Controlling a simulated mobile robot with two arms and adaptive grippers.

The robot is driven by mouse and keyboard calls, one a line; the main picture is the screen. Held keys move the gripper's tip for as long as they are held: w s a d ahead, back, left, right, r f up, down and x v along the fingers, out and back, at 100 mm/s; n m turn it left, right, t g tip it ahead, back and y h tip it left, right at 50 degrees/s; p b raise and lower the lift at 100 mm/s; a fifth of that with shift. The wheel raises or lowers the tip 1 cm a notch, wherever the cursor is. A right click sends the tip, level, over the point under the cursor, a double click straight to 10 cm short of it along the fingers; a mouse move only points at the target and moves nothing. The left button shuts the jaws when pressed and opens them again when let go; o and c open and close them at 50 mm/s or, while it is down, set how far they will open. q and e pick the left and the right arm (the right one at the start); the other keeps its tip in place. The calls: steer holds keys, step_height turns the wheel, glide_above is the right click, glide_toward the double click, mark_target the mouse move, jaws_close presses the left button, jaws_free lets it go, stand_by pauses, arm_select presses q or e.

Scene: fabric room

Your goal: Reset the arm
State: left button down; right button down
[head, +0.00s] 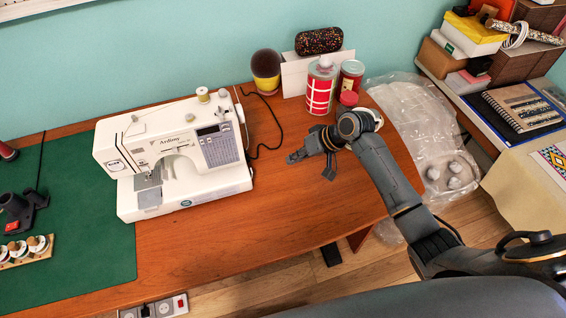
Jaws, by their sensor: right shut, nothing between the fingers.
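My right arm reaches in from the lower right over the wooden table (260,215). Its right gripper (308,166) is over the right part of the table, pointing left, with nothing held. It is shut. It sits to the right of a white sewing machine (215,178), apart from it. My left gripper and left arm are not in view.
Red and white containers (320,92) stand behind my right gripper, near a white box (290,80) with a dark speckled case (318,41) on top. A green mat (70,255) lies at left. A side table (525,185) holds a notebook (524,107) and boxes.

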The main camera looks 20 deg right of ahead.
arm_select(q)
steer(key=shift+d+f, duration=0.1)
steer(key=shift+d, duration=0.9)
arm_select(e)
steer(key=shift+s+d+r, duration=0.2)
steer(key=shift+d+r, duration=0.15)
steer(key=shift+r, duration=0.1)
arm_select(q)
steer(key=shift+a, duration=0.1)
